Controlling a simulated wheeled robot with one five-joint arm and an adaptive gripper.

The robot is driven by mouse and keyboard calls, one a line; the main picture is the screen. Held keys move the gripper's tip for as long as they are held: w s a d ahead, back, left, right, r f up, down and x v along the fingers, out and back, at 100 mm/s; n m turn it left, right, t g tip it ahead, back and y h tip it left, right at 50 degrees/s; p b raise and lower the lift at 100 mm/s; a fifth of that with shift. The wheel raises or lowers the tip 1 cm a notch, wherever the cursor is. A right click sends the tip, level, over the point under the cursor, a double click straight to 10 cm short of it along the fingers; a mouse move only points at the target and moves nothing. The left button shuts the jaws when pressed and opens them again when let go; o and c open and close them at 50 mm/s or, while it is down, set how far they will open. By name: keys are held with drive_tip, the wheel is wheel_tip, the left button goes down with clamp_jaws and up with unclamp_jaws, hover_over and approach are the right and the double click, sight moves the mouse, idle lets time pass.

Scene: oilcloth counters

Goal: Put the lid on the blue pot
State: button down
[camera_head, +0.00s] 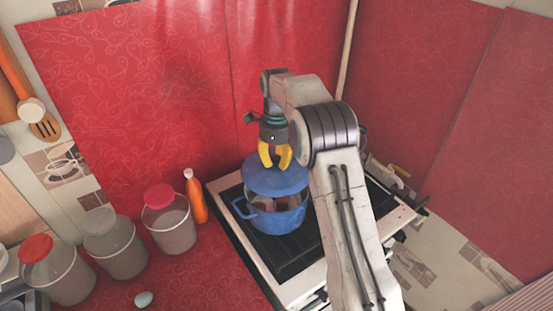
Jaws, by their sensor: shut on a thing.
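The blue pot (276,216) stands upright on the dark top of the stove, with a side handle showing on its left. The blue lid (276,181) is above the pot, with the dark inside of the pot showing in the gap below it. My gripper (275,163) points down with its yellow fingers shut at the top middle of the lid. The lid's knob is hidden between the fingers. The lid looks close to level and roughly over the pot's opening. My arm hides the area just right of the pot.
The stove (285,262) has a light frame. Left of it stand an orange bottle (195,196) and several jars, one with a pink-red lid (159,196). A pale egg-shaped thing (144,299) lies on the red counter (210,275). Red wall covering rises behind.

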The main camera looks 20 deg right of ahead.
drive_tip(key=shift+f, duration=0.2)
drive_tip(key=shift+f, duration=0.75)
drive_tip(key=shift+f+b, duration=1.45)
drive_tip(key=shift+f, duration=0.6)
drive_tip(key=shift+f, duration=0.35)
idle(0.6)
drive_tip(key=shift+c, duration=1.6)
unclamp_jaws()
drive_tip(key=shift+r, duration=0.1)
